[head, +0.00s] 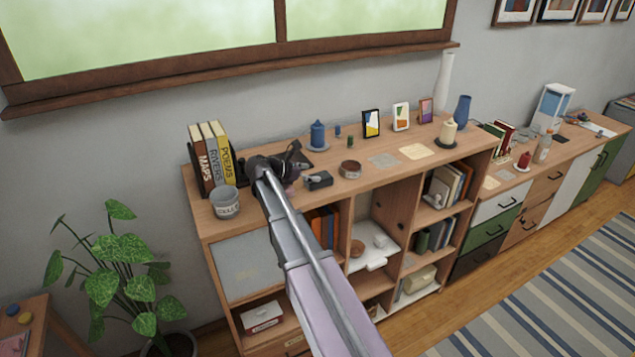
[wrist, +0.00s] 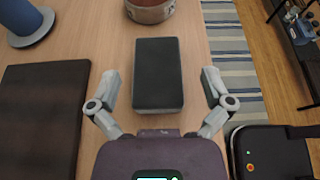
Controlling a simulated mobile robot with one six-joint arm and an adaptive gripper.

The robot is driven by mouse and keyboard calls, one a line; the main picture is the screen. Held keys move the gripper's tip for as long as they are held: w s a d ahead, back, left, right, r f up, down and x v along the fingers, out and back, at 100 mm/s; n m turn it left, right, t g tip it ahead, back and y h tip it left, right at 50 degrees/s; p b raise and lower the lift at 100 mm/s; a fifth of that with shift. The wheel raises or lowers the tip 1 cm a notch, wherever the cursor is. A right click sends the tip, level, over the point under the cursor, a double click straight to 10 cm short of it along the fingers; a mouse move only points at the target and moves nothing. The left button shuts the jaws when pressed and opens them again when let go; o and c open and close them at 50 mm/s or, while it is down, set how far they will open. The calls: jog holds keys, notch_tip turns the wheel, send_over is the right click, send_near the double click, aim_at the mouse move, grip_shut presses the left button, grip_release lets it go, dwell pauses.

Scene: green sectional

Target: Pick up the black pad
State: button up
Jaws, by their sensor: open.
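A black rectangular pad, thick like a small block (wrist: 158,72), lies on the wooden cabinet top. In the head view the pad (head: 318,180) is just right of my gripper (head: 298,165). In the wrist view my gripper (wrist: 165,88) is open, with one finger on each side of the pad's near half. Gaps show between both fingers and the pad, and nothing is held. A larger, flat dark mat (wrist: 38,115) lies to the left in the wrist view; in the head view my gripper partly covers it.
A reddish-brown round container (wrist: 150,8) stands just beyond the pad; it also shows in the head view (head: 350,168). A blue candle (head: 318,135) stands behind. The cabinet's front edge is close on the pad's right in the wrist view.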

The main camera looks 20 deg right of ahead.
aim_at(325, 174)
jog(key=b+x, duration=0.1)
jog(key=x, duration=0.1)
jog(key=b+x, duration=0.1)
jog(key=x, duration=0.1)
jog(key=shift+w+f, duration=0.2)
jog(key=shift+f, duration=0.05)
jog(key=shift+d+f, duration=0.1)
jog(key=shift+d, duration=0.35)
jog(key=c, duration=0.9)
notch_tip(325, 174, up, 4)
jog(key=p, duration=0.3)
jog(key=shift+f+p, duration=0.15)
jog(key=shift+p, duration=0.15)
jog(key=s+a, duration=0.1)
jog(key=s, duration=0.4)
jog(key=s+a+r+p, duration=0.1)
jog(key=s, duration=0.4)
jog(key=s+a, duration=0.1)
jog(key=s, duration=0.4)
jog(key=shift+s+a+r, duration=0.2)
jog(key=shift+s+a, duration=0.05)
jog(key=shift+s, duration=0.05)
